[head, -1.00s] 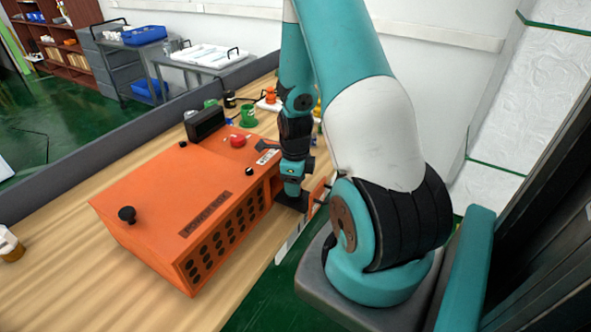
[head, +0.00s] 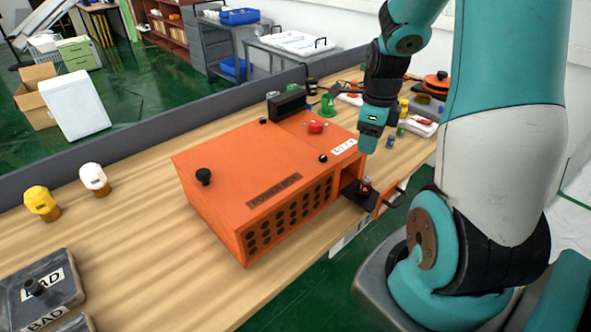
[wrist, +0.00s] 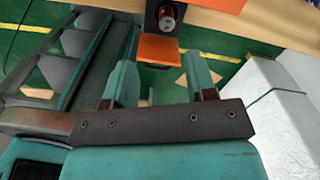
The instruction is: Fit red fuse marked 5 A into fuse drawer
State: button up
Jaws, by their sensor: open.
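The orange power box (head: 255,180) stands on the wooden bench. Its dark fuse drawer (head: 352,200) sticks out at the right end. A red fuse (head: 366,184) stands at the drawer, seemingly upright in it; how deeply it sits and its marking cannot be read. The fuse also shows in the wrist view (wrist: 167,14), at the top in a dark holder behind an orange panel (wrist: 158,48). My gripper (head: 368,150) is just above the fuse, apart from it. In the wrist view (wrist: 161,65) its fingers are spread with nothing between them.
Grey trays marked BAD (head: 40,290) lie at the left front. A yellow cap (head: 41,202) and a white cap (head: 94,178) stand behind them.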

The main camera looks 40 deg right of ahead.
jog(key=w+a+r+n+t+y, duration=0.1)
jog(key=a+r+n, duration=0.3)
jog(key=a+n, duration=0.55)
jog(key=a+r+n+y, duration=0.1)
jog(key=a+r+n, duration=0.3)
jog(key=a+n, duration=0.55)
jog(key=s+a+r+n+y, duration=0.1)
jog(key=s+a+r+n, duration=0.1)
jog(key=s+a+n, duration=0.3)
jog(key=s+a+r+n+g+y, duration=0.1)
jog(key=s+a+r+n, duration=0.1)
jog(key=s+a+n, duration=0.4)
jog(key=a+n, duration=0.4)
jog(key=n, duration=0.4)
jog(key=shift+s+r, duration=0.25)
jog(key=shift+s, duration=0.05)
